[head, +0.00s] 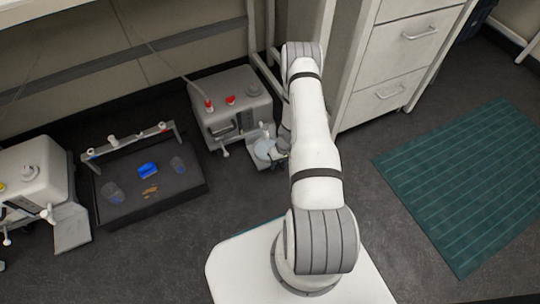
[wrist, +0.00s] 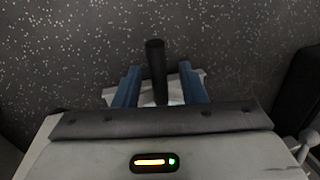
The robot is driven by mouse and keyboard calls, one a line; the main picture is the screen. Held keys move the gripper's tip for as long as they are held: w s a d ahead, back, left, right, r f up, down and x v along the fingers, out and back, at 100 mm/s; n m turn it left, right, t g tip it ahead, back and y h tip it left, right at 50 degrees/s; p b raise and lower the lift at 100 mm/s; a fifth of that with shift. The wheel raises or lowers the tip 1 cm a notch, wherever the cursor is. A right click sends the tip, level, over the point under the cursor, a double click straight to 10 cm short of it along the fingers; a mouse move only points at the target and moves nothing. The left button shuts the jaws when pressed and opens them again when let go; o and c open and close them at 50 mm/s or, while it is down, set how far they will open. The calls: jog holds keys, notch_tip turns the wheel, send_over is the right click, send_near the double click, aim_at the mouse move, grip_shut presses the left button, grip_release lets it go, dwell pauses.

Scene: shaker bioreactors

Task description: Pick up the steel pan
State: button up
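The steel pan (head: 264,149) shows in the head view as a pale round shape at the front of the grey machine, right of centre, partly hidden by my arm. In the wrist view, a dark upright bar, apparently the pan's handle (wrist: 155,60), stands between my blue fingers. My gripper (wrist: 159,72) is open, with a gap on each side of the bar. A pale surface shows low behind the fingers; I cannot tell whether it is the pan. In the head view, my gripper (head: 281,154) is mostly hidden behind my arm.
The grey machine (head: 234,100) with red knobs stands beside the pan. A black tray (head: 155,203) holding a blue block (head: 148,170) and clear cups lies to its left. Another machine (head: 30,180) is at far left. A drawer cabinet (head: 400,60) stands right, with a green mat (head: 470,180).

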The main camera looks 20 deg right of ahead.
jog(key=shift+r, duration=0.1)
grip_shut()
jog(key=shift+r, duration=0.15)
dwell(0.5)
